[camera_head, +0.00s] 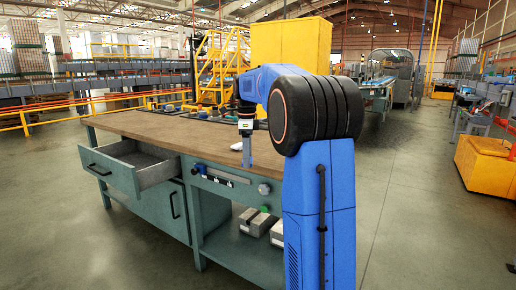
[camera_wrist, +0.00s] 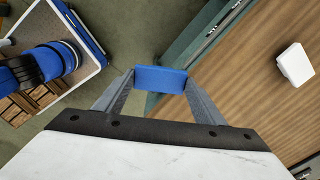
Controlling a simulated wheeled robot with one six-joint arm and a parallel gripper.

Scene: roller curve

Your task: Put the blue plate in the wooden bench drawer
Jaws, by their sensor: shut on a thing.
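The blue plate (camera_wrist: 160,79) is a small flat blue piece between the two fingertips of my gripper (camera_wrist: 160,84) in the wrist view. My gripper is shut on it by its ends. In the head view my gripper (camera_head: 247,136) points down at the bench's front edge, right of the drawer; the plate is hard to make out there. The wooden bench (camera_head: 185,128) has a brown top and a grey-green frame. Its drawer (camera_head: 110,172) at the left is pulled open, and the part of its inside that shows looks empty.
A small white block (camera_wrist: 295,64) lies on the bench top. Tool holders (camera_head: 225,178) line the front rail below the top, and grey boxes (camera_head: 256,222) sit on the lower shelf. Dark trays with small parts (camera_head: 200,112) stand along the back edge. Floor in front is clear.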

